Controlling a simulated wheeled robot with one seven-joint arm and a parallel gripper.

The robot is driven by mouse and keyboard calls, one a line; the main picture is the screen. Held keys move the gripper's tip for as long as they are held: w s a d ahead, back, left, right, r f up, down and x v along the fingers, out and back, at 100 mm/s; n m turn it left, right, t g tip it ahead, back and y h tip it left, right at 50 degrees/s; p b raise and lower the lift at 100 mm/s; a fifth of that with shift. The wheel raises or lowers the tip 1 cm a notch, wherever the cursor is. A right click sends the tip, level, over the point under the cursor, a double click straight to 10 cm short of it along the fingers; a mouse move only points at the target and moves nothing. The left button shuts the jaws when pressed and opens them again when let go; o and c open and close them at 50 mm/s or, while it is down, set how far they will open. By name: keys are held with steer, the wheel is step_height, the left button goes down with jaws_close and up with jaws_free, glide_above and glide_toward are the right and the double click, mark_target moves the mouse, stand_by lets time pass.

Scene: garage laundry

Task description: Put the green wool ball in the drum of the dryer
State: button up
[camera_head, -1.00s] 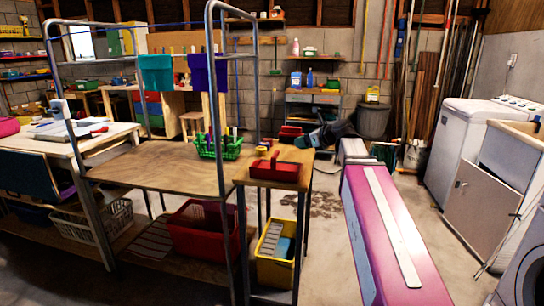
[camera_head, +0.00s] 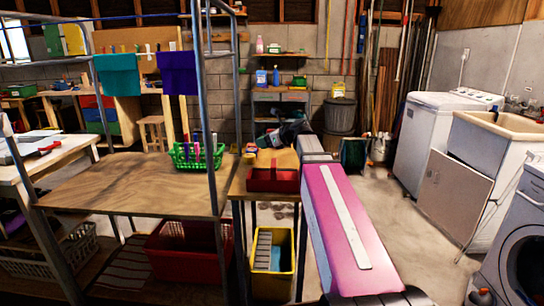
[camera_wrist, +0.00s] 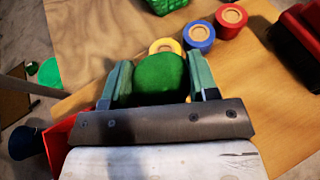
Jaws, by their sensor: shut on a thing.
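The green wool ball (camera_wrist: 159,76) sits between the two fingers of my gripper (camera_wrist: 160,84) in the wrist view. The gripper is shut on it, above a wooden tabletop. In the head view my gripper (camera_head: 262,139) is small and dark at the far end of my arm, and I cannot make out the ball there. The dryer (camera_head: 512,240) stands at the right edge of the head view, partly cut off. Its round front opening (camera_head: 527,266) is dark, and the drum inside is hard to see.
Yellow, blue and red rolls (camera_wrist: 198,36) lie just beyond the ball. A red caddy (camera_head: 272,180) and a green basket (camera_head: 196,153) stand on the tables. A metal frame (camera_head: 212,120) rises at left. A sink cabinet (camera_head: 480,170) and white washer (camera_head: 428,135) stand right. Floor before them looks clear.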

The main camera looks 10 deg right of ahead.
steer(key=w+d+f, duration=0.3)
steer(key=w+d, duration=0.1)
steer(key=shift+w+d+f, duration=0.2)
steer(key=shift+w+f, duration=0.05)
steer(key=shift+f, duration=0.1)
steer(key=shift+d+f, duration=0.1)
steer(key=shift+f, duration=2)
steer(key=shift+f, duration=0.1)
steer(key=o, duration=0.9)
steer(key=shift+o, duration=0.2)
